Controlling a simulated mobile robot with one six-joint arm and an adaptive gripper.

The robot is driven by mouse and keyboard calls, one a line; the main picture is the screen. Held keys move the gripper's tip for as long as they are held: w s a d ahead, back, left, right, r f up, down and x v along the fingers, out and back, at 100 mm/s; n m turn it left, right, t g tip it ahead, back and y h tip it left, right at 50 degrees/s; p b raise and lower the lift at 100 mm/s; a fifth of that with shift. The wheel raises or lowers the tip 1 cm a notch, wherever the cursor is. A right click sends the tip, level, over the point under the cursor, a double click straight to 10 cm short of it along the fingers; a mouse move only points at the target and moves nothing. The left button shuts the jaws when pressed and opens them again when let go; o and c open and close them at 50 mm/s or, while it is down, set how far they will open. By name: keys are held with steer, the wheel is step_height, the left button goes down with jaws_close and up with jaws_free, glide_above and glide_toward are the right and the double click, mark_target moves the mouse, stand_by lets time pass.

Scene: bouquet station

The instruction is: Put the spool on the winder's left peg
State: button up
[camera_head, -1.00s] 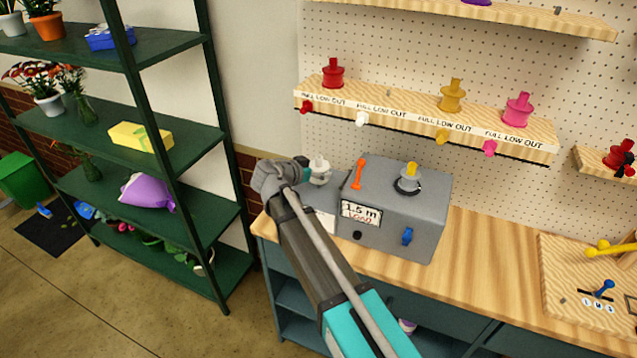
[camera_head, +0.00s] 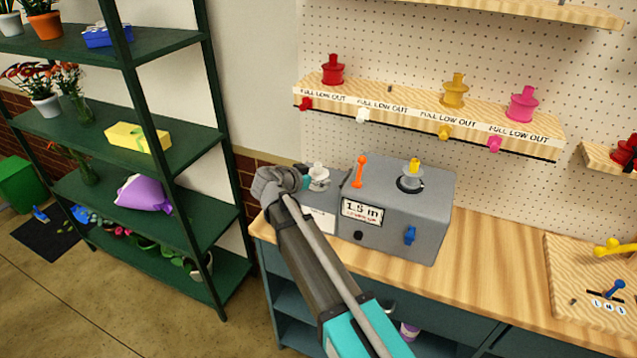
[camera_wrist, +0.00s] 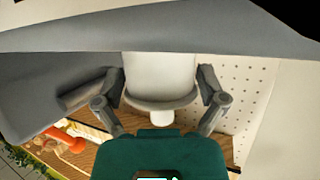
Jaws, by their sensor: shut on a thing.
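The white spool (camera_head: 319,177) is held in my gripper (camera_head: 305,181) above the low left part of the grey winder (camera_head: 405,222). In the wrist view, the white spool (camera_wrist: 160,75) sits between the two grey fingers of my gripper (camera_wrist: 160,85), which close on it from both sides. The left peg cannot be seen; the spool and gripper cover that area. I cannot tell if the spool touches the winder. The winder's top carries a dark ring with a yellow-tipped post (camera_head: 413,168) on the right, and an orange lever (camera_head: 359,171) on the left.
The winder stands on a wooden workbench (camera_head: 480,245). A wooden shelf (camera_head: 400,106) behind holds red, yellow and pink spools. A green shelf unit (camera_head: 160,195) stands to the left. A wooden board with yellow and blue handles (camera_head: 590,285) lies at the right.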

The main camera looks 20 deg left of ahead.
steer(key=shift+f, duration=0.1)
stand_by(0.3)
steer(key=shift+f, duration=0.1)
steer(key=o, duration=0.8)
steer(key=shift+s+a+r, duration=0.1)
steer(key=shift+s+r, duration=0.15)
steer(key=shift+r, duration=0.05)
steer(key=p+v, duration=0.4)
steer(key=v, duration=0.7)
steer(key=shift+s+a+r+p, duration=0.1)
steer(key=shift+s+a+p, duration=0.05)
steer(key=shift+p, duration=0.15)
